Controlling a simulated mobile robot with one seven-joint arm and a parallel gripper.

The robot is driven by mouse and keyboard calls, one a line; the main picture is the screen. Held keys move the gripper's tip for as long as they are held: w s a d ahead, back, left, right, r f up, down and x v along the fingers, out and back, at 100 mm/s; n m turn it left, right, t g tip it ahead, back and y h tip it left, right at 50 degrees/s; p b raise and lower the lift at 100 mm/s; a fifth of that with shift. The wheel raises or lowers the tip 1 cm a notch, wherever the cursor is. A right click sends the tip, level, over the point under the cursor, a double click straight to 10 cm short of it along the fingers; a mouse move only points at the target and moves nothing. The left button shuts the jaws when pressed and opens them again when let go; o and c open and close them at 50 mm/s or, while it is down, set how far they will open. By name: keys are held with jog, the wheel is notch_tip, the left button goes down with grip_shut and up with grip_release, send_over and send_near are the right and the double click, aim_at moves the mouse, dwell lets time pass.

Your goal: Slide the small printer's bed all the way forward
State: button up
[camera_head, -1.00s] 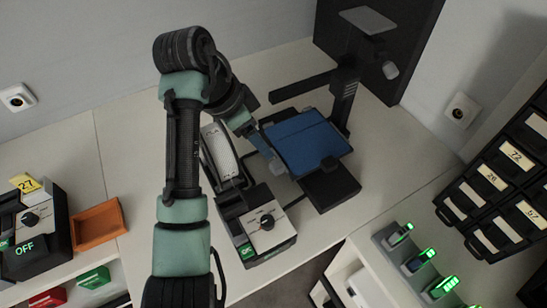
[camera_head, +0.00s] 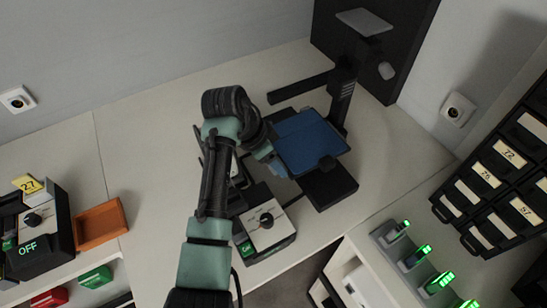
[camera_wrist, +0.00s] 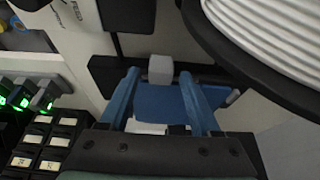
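The small printer (camera_head: 343,100) stands at the back of the counter, with a dark upright, a side arm and a dark base. Its flat blue bed (camera_head: 308,143) lies over the base, and part of the base (camera_head: 330,187) shows in front of it. My gripper (camera_head: 270,160) is at the bed's left edge, its tips partly hidden in the head view. In the wrist view my gripper's blue fingers (camera_wrist: 160,95) are apart. A small grey block (camera_wrist: 160,69) shows between and just beyond the tips. I cannot tell whether they touch it.
A white ribbed spool (camera_wrist: 265,30) is close by in the wrist view. A black-and-cream device with a dial (camera_head: 264,222) stands in front of the printer. An orange tray (camera_head: 101,226) is at left. Green-lit chargers (camera_head: 415,257) and dark drawers (camera_head: 495,190) are at right.

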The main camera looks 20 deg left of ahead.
grip_shut()
dwell(1.2)
